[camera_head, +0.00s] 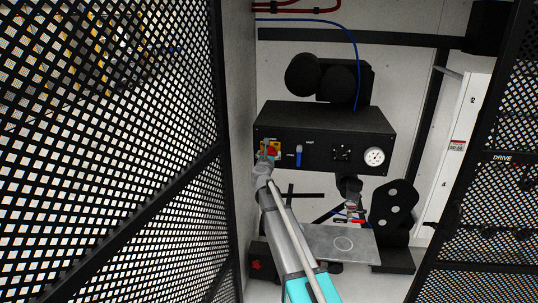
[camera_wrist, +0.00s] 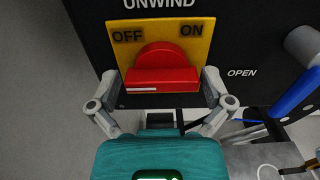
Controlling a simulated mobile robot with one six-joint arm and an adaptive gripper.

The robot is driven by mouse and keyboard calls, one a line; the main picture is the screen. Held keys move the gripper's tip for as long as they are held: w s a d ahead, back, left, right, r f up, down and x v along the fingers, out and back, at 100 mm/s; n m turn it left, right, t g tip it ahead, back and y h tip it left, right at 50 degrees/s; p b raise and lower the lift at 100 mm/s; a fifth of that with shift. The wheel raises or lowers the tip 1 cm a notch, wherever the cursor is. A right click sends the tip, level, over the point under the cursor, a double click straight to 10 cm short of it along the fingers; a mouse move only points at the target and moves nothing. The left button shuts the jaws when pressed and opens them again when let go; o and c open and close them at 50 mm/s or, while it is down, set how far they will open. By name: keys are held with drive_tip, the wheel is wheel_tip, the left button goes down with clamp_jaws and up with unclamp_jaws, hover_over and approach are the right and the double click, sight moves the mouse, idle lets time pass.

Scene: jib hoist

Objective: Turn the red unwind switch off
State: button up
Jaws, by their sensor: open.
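The red unwind switch (camera_wrist: 162,72) sits on a yellow plate (camera_wrist: 190,28) marked OFF on the left and ON on the right. UNWIND is printed above it. Its red handle lies about level, with a white mark at its lower left edge. My gripper (camera_wrist: 160,85) is open, with one finger on each side of the handle. I cannot tell if the fingers touch it. In the head view the switch (camera_head: 271,152) is at the left end of the black control box (camera_head: 322,125), partly hidden by my gripper (camera_head: 266,163).
A blue lever (camera_wrist: 297,94) marked OPEN is right of the switch; it also shows in the head view (camera_head: 298,155). Further right are a black knob (camera_head: 341,152) and a round gauge (camera_head: 374,156). A mesh panel (camera_head: 110,150) and white wall stand close at left.

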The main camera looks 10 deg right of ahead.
drive_tip(key=shift+s, duration=0.1)
drive_tip(key=v, duration=1.2)
drive_tip(key=shift+a+r, duration=0.1)
idle(0.3)
drive_tip(key=s+a+f+n+g+y, duration=0.2)
drive_tip(key=s+a+f+n+y, duration=0.3)
drive_tip(key=n, duration=0.7)
drive_tip(key=s+a+n+g+y, duration=0.1)
drive_tip(key=s+a+n+y, duration=0.2)
drive_tip(key=n+y, duration=0.6)
drive_tip(key=s+d+f+n+g+h, duration=0.4)
drive_tip(key=s+f+n+g, duration=0.5)
drive_tip(key=s+n, duration=0.4)
drive_tip(key=s+d+f+n+g+h, duration=0.2)
drive_tip(key=s+d, duration=0.2)
drive_tip(key=s, duration=0.2)
drive_tip(key=s+d+f+n+g+h, duration=0.2)
drive_tip(key=s+d+n+g, duration=0.1)
drive_tip(key=s, duration=0.4)
drive_tip(key=shift+d+f, duration=0.35)
drive_tip(key=shift+d, duration=0.2)
